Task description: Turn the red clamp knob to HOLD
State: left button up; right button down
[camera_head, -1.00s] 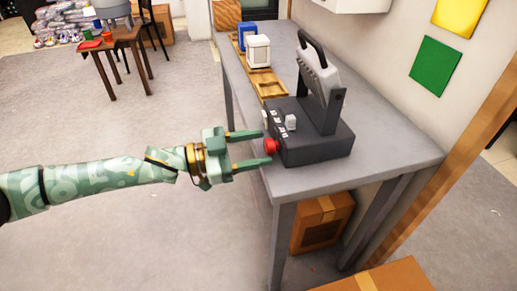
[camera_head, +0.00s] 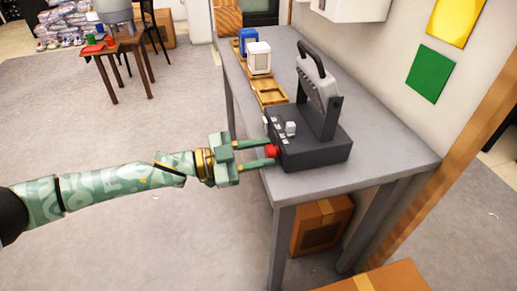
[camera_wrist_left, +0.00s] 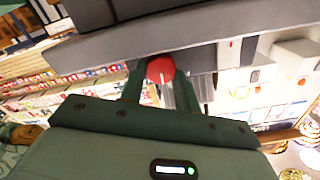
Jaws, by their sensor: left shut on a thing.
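The red clamp knob (camera_head: 272,151) sits on the front face of a dark grey device (camera_head: 315,155) near the table's front edge. The device has a raised arm with a black handle (camera_head: 311,50). My left gripper (camera_head: 271,154) is shut on the knob, one finger on each side of it. In the left wrist view the red knob (camera_wrist_left: 161,70) shows between the two green fingers, with a pale mark on its face. The lettering near the knob is too small to read. My right gripper is not in view.
The device stands on a grey table (camera_head: 385,150). Behind it are a wooden tray (camera_head: 268,92), a white block (camera_head: 259,58) and a blue block (camera_head: 247,38). Cardboard boxes (camera_head: 321,225) lie below. Open floor is left of the table.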

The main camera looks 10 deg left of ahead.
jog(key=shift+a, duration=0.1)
pick_arm(q)
jog(key=o, duration=1)
jog(key=shift+a, duration=0.1)
jog(key=shift+s+a, duration=0.15)
jog(key=shift+a, duration=0.15)
jog(key=shift+p+v, duration=2)
jog(key=shift+v, duration=5.8)
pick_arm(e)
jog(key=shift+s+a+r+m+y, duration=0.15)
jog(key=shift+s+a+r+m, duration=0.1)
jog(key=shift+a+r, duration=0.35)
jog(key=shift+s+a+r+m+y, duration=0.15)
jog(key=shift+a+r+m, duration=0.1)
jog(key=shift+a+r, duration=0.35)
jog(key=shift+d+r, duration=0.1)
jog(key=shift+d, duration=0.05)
